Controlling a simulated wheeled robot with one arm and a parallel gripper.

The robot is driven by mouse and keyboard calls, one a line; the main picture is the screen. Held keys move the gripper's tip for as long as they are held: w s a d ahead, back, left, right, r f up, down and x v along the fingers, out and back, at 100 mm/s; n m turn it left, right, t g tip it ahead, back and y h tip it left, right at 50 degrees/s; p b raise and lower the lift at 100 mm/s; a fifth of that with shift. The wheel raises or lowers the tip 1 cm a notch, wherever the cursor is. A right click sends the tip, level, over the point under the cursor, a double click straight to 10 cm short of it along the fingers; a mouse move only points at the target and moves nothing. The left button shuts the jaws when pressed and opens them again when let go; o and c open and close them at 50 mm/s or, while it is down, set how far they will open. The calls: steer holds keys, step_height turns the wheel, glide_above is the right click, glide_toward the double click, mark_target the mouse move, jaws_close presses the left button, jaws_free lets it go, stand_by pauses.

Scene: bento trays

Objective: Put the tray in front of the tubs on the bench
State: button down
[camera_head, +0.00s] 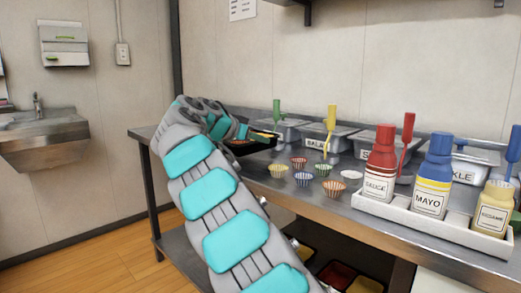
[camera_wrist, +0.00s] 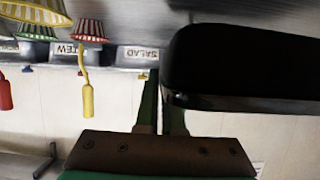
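The black tray (camera_head: 262,146) is at the far left end of the bench (camera_head: 350,190), in front of the leftmost tub, with orange and green food showing in it. It fills the right of the wrist view (camera_wrist: 240,70). My gripper (camera_head: 240,134) is at the tray's left end; in the wrist view its fingers (camera_wrist: 163,105) are close together at the tray's edge and look shut on it. I cannot tell whether the tray touches the bench. Lidded metal tubs line the wall, including the salad tub (camera_head: 290,131), a second tub (camera_head: 330,141) and a partly hidden pickle tub (camera_head: 470,168).
Small striped cups (camera_head: 279,170) stand on the bench in front of the tubs. A white caddy (camera_head: 400,212) holds a red sauce bottle (camera_head: 378,170), a mayo bottle (camera_head: 432,180) and a sesame bottle (camera_head: 492,212). A sink (camera_head: 45,135) is at left.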

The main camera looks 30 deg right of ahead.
mark_target(262, 149)
steer(key=shift+f, duration=1.6)
steer(key=shift+f, duration=0.1)
steer(key=c, duration=1)
jaws_free()
steer(key=shift+c, duration=0.2)
steer(key=shift+r, duration=0.2)
steer(key=v, duration=1.2)
steer(key=shift+b, duration=0.3)
steer(key=shift+s+d, duration=0.1)
